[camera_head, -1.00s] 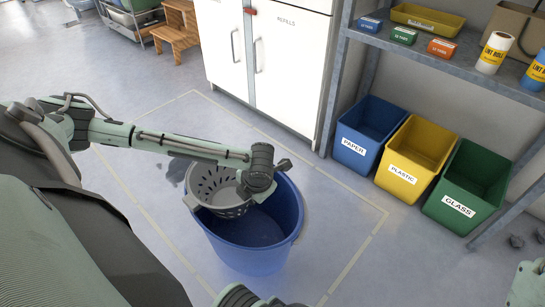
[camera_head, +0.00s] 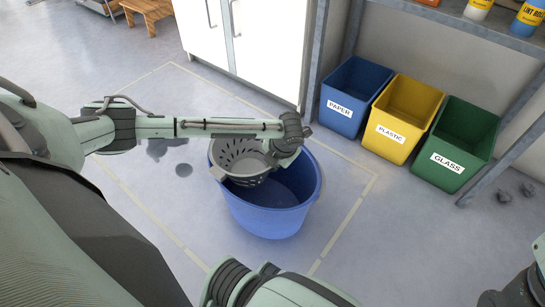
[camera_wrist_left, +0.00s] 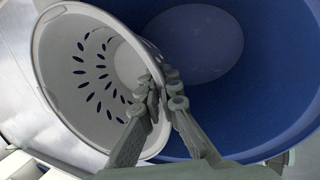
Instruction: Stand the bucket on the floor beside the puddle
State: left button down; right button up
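The blue bucket (camera_head: 265,215) is in the middle of the head view, with a grey perforated strainer (camera_head: 232,163) set in its left side. My left gripper (camera_head: 288,150) reaches over it from the left. In the left wrist view its fingers (camera_wrist_left: 163,97) are closed together on the strainer's rim (camera_wrist_left: 146,50), with the blue inside of the bucket (camera_wrist_left: 262,115) beyond. The puddle shows as dark patches (camera_head: 163,147) on the floor, left of the bucket and apart from it in the picture. Whether the bucket's bottom touches the floor is unclear. My right gripper's fingers are not visible.
Blue paper (camera_head: 350,92), yellow plastic (camera_head: 405,122) and green glass (camera_head: 455,145) bins stand at right under a metal shelf (camera_head: 440,18). A white cabinet (camera_head: 265,40) stands behind. Small dark lumps (camera_head: 515,191) lie at far right. Floor tape (camera_head: 345,232) surrounds the bucket area.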

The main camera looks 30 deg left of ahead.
pick_arm(q)
jog(key=shift+f, duration=0.7)
jog(key=c, duration=2.2)
grip_release()
jog(key=shift+f, duration=0.2)
jog(key=o, duration=0.5)
jog(key=shift+r, duration=0.15)
